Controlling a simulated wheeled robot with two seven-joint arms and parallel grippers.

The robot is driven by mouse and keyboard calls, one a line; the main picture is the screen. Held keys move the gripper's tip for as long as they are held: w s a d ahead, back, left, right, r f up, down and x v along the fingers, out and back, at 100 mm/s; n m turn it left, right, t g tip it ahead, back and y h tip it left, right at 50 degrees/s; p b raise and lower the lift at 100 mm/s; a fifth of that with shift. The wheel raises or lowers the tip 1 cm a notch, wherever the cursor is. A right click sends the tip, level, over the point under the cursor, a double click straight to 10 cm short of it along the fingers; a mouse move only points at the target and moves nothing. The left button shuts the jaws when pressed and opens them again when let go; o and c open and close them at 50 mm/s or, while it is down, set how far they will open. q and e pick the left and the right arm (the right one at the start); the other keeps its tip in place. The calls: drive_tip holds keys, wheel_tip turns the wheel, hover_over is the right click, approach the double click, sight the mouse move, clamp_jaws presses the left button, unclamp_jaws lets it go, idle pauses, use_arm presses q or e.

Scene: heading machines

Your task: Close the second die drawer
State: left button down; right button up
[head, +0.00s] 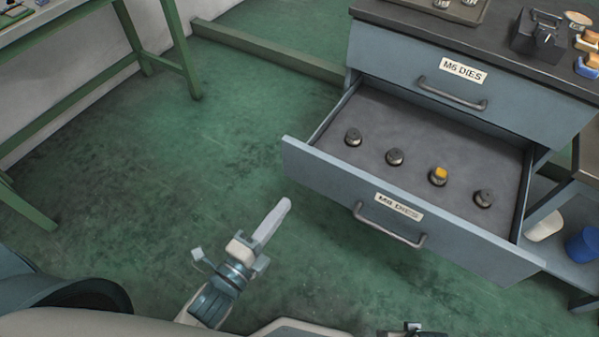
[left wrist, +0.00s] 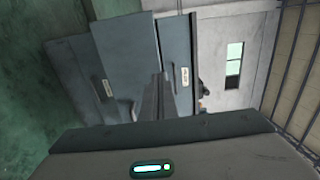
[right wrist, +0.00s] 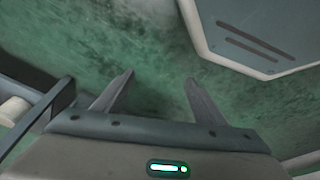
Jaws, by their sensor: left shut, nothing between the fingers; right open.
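The second die drawer (head: 330,185), labelled M8 DIES, is pulled well out of the blue-grey cabinet. Its front carries a dark bar handle (head: 390,226). Several round dies (head: 395,157) stand inside, one with a yellow top (head: 439,175). My left gripper (head: 283,208) is shut and empty, in front of and to the left of the drawer front, apart from the handle. In the left wrist view its shut fingers (left wrist: 158,98) point toward the labelled drawer fronts. My right gripper (right wrist: 158,82) is open and empty over the floor; only a bit shows at the head view's bottom edge.
The upper drawer (head: 470,85), labelled M6 DIES, is shut above the open one. The dark cabinet top (head: 420,28) holds a tray and small tools. A green bench frame (head: 180,50) stands at left. A blue container (head: 583,245) sits on a shelf at right. Green floor at left is clear.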

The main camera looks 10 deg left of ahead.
use_arm(q)
drive_tip(key=shift+w+d, duration=0.1)
drive_tip(key=shift+w, duration=0.15)
drive_tip(key=p, duration=0.1)
approach(320, 158)
drive_tip(key=x, duration=0.5)
drive_tip(key=shift+w+d, duration=0.25)
drive_tip(key=shift+w, duration=0.45)
use_arm(e)
drive_tip(key=shift+s+x, duration=0.15)
drive_tip(key=shift+x, duration=0.6)
drive_tip(key=shift+s+x, duration=0.1)
drive_tip(key=shift+x, duration=0.65)
drive_tip(key=shift+d, duration=0.1)
drive_tip(key=shift+s, duration=0.1)
